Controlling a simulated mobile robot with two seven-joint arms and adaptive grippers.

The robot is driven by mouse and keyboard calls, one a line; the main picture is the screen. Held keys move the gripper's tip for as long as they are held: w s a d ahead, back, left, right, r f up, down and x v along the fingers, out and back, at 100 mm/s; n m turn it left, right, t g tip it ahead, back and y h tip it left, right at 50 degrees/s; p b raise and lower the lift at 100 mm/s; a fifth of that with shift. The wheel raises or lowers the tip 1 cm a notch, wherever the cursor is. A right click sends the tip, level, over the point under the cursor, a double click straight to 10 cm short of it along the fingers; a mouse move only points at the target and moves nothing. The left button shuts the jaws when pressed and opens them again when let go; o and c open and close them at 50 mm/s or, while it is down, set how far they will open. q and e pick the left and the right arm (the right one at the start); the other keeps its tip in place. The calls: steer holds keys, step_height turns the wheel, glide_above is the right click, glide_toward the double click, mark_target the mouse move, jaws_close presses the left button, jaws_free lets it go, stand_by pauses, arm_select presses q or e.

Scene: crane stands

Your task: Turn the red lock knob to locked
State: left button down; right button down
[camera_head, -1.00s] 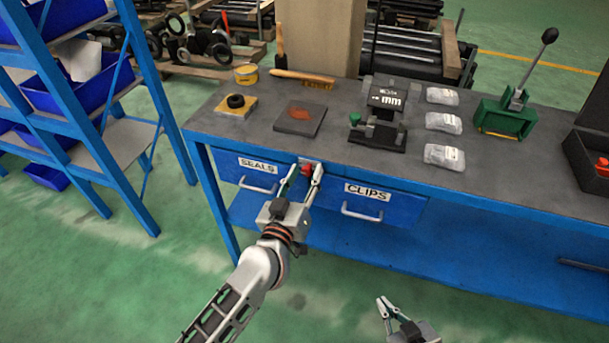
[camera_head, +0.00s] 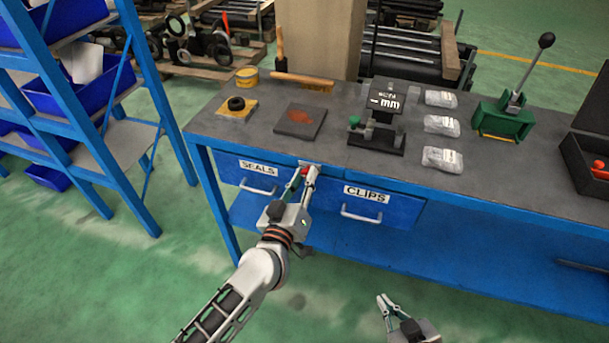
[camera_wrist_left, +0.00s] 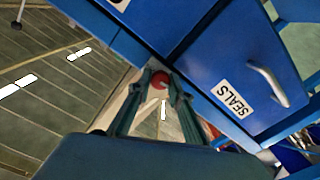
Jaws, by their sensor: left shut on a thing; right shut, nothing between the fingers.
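The red lock knob (camera_head: 304,171) sits on a small light plate between the SEALS drawer (camera_head: 244,174) and the CLIPS drawer (camera_head: 370,205), just under the bench top. My left gripper (camera_head: 307,174) reaches up to it and is shut on it. In the left wrist view the red knob (camera_wrist_left: 160,79) shows between the fingertips (camera_wrist_left: 162,86). The fingers partly hide it, and I cannot read its lock position. My right gripper (camera_head: 384,301) is empty, low at the bottom of the head view, well away from the bench.
The blue bench (camera_head: 470,200) carries a gauge stand (camera_head: 378,130), several clear bags, a green lever press (camera_head: 506,118) and a black case (camera_head: 590,165). Blue shelving (camera_head: 150,90) stands at left. Green floor in front of the bench is clear.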

arm_select(q)
steer(key=n+p, duration=0.1)
steer(key=n, duration=0.2)
steer(key=shift+r+n+p, duration=0.1)
steer(key=shift+n+p, duration=0.2)
steer(key=n+p, duration=0.1)
steer(key=n, duration=0.2)
steer(key=shift+n, duration=0.3)
steer(key=n, duration=0.3)
steer(key=shift+n, duration=0.4)
steer(key=n, duration=0.4)
steer(key=shift+f+n, duration=0.2)
steer(key=shift+n, duration=0.1)
steer(key=n, duration=0.4)
steer(key=shift+n, duration=0.3)
steer(key=n+b, duration=0.1)
steer(key=n, duration=0.3)
steer(key=shift+f, duration=0.1)
steer(key=shift+n+b, duration=1.65)
steer(key=shift+n, duration=2.75)
